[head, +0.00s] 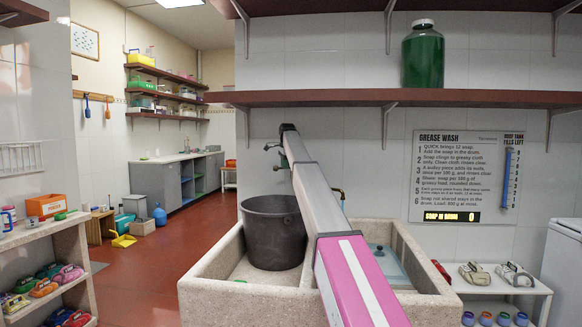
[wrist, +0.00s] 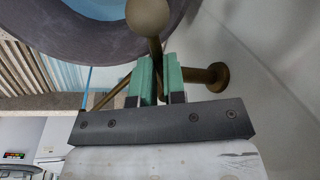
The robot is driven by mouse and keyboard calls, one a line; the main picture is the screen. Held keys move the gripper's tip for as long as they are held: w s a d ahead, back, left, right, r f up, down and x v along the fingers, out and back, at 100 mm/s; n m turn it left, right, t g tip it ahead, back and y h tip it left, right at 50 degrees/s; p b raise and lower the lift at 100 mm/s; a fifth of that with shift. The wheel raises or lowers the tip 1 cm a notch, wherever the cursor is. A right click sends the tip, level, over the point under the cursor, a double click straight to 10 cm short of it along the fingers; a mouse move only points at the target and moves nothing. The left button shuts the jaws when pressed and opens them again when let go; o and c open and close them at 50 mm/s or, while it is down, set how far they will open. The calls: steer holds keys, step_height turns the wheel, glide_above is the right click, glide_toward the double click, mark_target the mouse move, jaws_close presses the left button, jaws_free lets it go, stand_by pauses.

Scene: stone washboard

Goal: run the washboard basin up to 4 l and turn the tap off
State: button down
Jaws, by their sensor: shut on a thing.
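The stone washboard basin (head: 215,270) stands against the tiled wall, its middle hidden behind my arm. A dark grey bucket (head: 272,235) stands in its left part. My gripper (head: 284,158) is at the wall above the bucket, mostly hidden by my arm. In the wrist view my gripper's green fingers (wrist: 161,78) are shut on the brass tap (wrist: 216,76), around its thin handle part. A round knob (wrist: 148,17) sticks out beyond the fingers. The bucket's rim (wrist: 60,48) shows close by. I cannot read any water level or see a stream clearly.
A second brass tap (head: 336,191) is on the wall to the right of my arm. The wall sign (head: 465,175) has a blue tank gauge (head: 507,177) and a display reading 0 soap. A shelf (head: 410,98) with a green jar (head: 423,55) runs above.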

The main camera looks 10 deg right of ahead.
steer(key=w+m, duration=0.1)
steer(key=m, duration=0.1)
steer(key=w+m+h, duration=0.1)
steer(key=m, duration=0.2)
steer(key=shift+w, duration=0.15)
steer(key=shift+m, duration=0.3)
stand_by(0.3)
steer(key=c, duration=1.2)
jaws_free()
steer(key=r, duration=0.2)
steer(key=s+r, duration=0.1)
steer(key=r, duration=0.4)
steer(key=shift+s+a+r, duration=0.15)
steer(key=shift+a+r, duration=0.05)
steer(key=shift+a, duration=0.05)
steer(key=shift+s, duration=0.15)
